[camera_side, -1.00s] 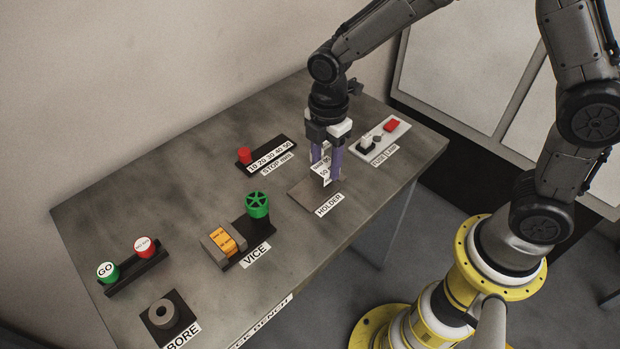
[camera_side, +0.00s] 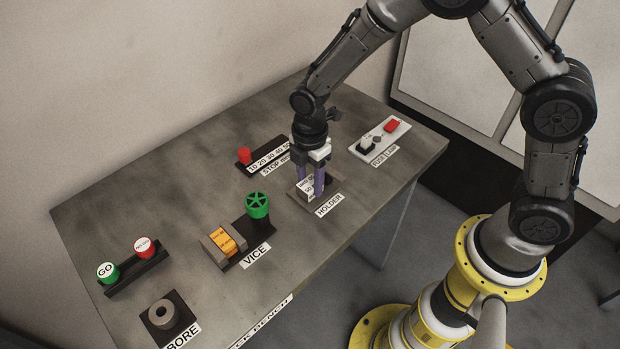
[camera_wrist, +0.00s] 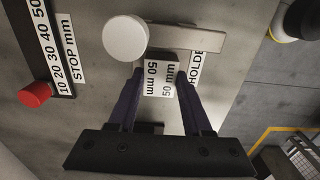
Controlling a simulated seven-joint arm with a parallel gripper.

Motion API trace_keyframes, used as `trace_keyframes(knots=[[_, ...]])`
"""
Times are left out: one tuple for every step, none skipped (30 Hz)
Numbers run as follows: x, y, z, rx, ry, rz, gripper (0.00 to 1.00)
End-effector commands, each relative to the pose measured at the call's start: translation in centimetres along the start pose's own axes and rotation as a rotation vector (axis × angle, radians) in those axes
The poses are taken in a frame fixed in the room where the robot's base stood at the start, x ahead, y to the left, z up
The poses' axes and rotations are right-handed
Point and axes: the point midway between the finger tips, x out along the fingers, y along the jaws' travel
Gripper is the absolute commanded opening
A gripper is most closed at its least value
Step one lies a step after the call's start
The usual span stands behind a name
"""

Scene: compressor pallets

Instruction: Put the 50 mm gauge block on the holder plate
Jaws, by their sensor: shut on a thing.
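The 50 mm gauge block (camera_side: 308,189) is a small white block with "50 mm" printed on it. It also shows in the wrist view (camera_wrist: 160,76), between the fingers. My gripper (camera_side: 313,190) has purple fingers and is shut on the block, pointing down. The holder plate (camera_side: 297,197) is a flat dark plate behind the HOLDER label, partly hidden by the block and fingers. The block is over the plate, very low; I cannot tell whether it touches it.
The stop strip (camera_side: 261,158) with a red knob lies behind left. The fuse/lamp panel (camera_side: 378,140) is at the back right. The vice (camera_side: 228,242) with a green handwheel, the GO/NO-GO gauge stand (camera_side: 135,270) and the bore ring (camera_side: 163,314) stand left and in front.

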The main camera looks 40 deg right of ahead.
Motion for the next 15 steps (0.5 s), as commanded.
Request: trace_keyframes(knots=[[0.00,0.08,-0.02,0.000,0.001,0.003,0.00],[0.09,0.08,-0.02,0.000,0.001,0.002,0.00],[0.20,0.08,-0.02,0.000,0.001,0.002,0.00],[0.32,0.00,0.00,0.000,0.000,-0.001,0.51],[0.29,0.01,0.00,0.000,0.000,0.000,0.57],[0.29,0.00,0.00,0.000,0.000,0.000,0.64],[0.28,0.00,0.00,0.000,0.000,0.000,0.69],[0.28,0.00,0.00,0.000,0.000,0.000,0.75],[0.28,0.00,0.00,0.000,0.000,0.000,0.80],[0.28,0.00,0.00,0.000,0.000,0.000,0.80],[0.28,0.00,0.00,0.000,0.000,0.000,0.80],[0.27,0.00,0.00,0.000,0.000,0.000,0.80],[0.27,0.00,0.00,0.000,0.000,0.000,0.80],[0.27,0.00,0.00,0.000,0.000,0.000,0.80],[0.27,0.00,0.00,0.000,0.000,0.000,0.80]])
